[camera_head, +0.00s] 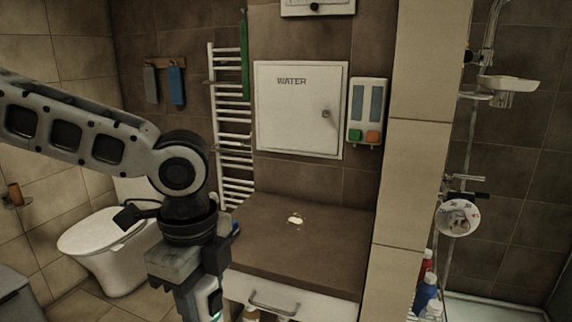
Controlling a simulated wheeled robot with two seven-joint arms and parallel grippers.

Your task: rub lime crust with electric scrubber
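My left arm comes in from the left, and my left gripper (203,297) points down in front of the left end of the brown counter (315,245). Its fingertips are cut off by the bottom edge, so I cannot tell whether it is open or shut, or holds anything. A small pale patch (296,219) lies on the counter top; I cannot tell whether it is lime crust. No electric scrubber is clearly visible. My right gripper is out of view.
A white toilet (110,240) stands at the left, with a white towel rail (232,130) behind my arm. The counter has a white drawer front (290,300). A tiled pillar (410,170) separates it from the shower, where several bottles (425,292) stand.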

